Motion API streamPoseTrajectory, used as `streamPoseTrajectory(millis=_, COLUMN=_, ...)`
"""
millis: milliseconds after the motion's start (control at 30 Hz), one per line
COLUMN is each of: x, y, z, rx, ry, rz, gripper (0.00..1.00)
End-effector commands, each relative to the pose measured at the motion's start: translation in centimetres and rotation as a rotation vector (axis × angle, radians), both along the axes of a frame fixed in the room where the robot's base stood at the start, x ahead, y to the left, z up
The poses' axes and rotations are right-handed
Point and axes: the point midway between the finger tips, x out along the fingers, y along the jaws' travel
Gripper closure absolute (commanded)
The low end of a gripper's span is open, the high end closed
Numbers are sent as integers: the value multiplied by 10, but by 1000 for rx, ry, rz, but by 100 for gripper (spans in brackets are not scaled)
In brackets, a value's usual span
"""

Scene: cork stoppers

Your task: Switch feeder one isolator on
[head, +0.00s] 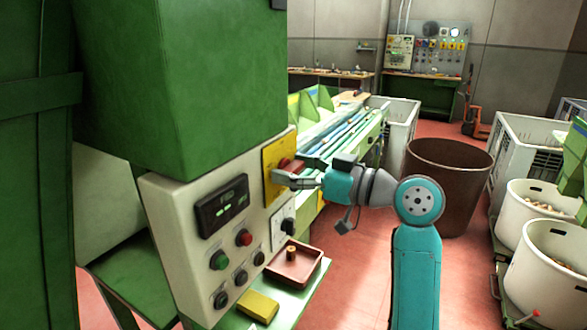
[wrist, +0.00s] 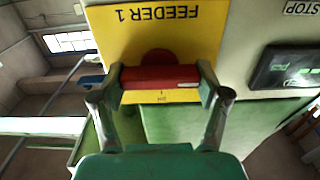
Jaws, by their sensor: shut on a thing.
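The feeder one isolator is a yellow plate (wrist: 205,28) marked "FEEDER 1", upside down in the wrist view, with a red handle (wrist: 160,78) on it. In the head view the plate (head: 270,158) is at the right end of the pale control panel, and the red handle (head: 291,164) is partly hidden by my gripper (head: 281,178). In the wrist view my gripper (wrist: 160,82) has one finger at each end of the handle and is shut on it. The handle lies level across the plate there. Small marks beside it are too small to read surely.
The panel (head: 168,200) also bears a dark display (head: 222,205), several buttons and a black rotary switch (head: 288,226) below the isolator. A red tray (head: 294,265) and a yellow block (head: 258,306) sit on the green ledge below. A brown bin (head: 447,190) stands behind my arm.

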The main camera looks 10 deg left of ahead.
Motion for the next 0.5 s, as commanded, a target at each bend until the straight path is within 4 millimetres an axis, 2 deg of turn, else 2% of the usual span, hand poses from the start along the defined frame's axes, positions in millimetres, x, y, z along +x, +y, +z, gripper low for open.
streamPoseTrajectory(millis=267, x=1, y=0, z=0, rx=38, ry=107, rz=1, gripper=60)
streamPoseTrajectory(millis=500, x=1, y=0, z=-1, rx=106, ry=297, rz=1, gripper=60)
